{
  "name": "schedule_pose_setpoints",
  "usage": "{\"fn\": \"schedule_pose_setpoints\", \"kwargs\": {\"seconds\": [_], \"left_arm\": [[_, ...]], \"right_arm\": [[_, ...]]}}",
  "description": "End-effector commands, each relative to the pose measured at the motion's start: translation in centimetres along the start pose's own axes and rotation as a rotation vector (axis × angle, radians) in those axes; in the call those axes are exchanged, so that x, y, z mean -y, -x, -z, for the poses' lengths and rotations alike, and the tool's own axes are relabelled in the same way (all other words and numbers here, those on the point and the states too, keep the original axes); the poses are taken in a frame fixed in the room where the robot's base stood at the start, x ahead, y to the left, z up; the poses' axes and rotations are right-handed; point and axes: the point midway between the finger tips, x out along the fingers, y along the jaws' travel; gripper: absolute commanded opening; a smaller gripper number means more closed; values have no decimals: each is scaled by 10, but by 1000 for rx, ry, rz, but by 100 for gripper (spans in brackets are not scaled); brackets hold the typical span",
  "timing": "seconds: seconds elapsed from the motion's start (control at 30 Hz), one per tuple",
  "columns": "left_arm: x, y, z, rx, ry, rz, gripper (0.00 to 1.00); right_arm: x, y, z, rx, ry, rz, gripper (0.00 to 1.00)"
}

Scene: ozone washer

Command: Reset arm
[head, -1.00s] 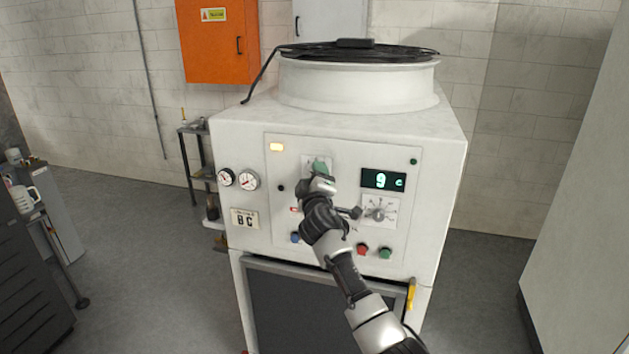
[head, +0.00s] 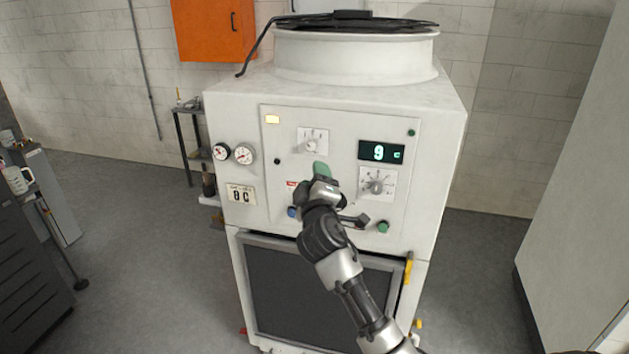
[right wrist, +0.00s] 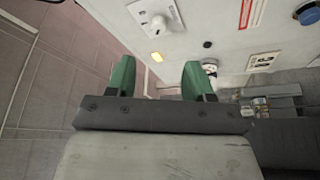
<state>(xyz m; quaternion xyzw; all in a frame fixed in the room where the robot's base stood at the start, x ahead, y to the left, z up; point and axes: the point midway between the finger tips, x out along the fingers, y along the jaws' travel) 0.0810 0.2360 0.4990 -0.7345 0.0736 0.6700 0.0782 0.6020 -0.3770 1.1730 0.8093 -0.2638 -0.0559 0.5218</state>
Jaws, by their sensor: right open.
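My right gripper (head: 321,172) is in front of the control panel of the white ozone washer (head: 232,110), below a white rotary knob (head: 312,146). In the right wrist view its two green fingers (right wrist: 158,80) are spread apart with nothing between them. The knob also shows at the top of that view (right wrist: 160,22). In the head view my right arm hides part of the lower panel. My left gripper is in neither view.
The panel has a display (head: 381,152) reading 9 C, a dial (head: 376,183), a green button (head: 383,227) and a blue button (head: 292,212). Two gauges (head: 244,154) sit at left. A dark cart (head: 28,262) stands far left. Grey floor is open between.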

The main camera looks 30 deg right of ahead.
Motion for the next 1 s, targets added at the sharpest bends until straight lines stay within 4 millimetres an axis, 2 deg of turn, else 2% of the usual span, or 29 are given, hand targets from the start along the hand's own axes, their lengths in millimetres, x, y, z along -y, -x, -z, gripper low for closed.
{"fn": "schedule_pose_setpoints", "kwargs": {"seconds": [0.37, 0.47, 0.57, 0.67, 0.7, 0.77, 0.8, 0.87, 0.9, 1.0], "left_arm": [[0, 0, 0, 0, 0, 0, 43], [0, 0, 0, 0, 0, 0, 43], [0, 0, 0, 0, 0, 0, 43], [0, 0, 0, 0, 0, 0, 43], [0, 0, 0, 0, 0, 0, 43], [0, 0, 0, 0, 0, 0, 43], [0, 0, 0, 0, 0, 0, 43], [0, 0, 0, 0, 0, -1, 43], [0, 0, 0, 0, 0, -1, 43], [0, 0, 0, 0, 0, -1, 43]], "right_arm": [[0, 0, 0, 0, 0, 0, 52], [10, 0, -3, 2, -1, 21, 52], [45, 4, -13, 11, -6, 98, 52], [106, 16, -33, 32, -19, 228, 52], [133, 24, -44, 44, -29, 288, 52], [174, 39, -60, 66, -43, 380, 52], [200, 52, -71, 82, -56, 439, 52], [238, 73, -90, 112, -73, 524, 52], [261, 89, -102, 132, -86, 579, 52], [315, 134, -134, 194, -118, 710, 52]]}}
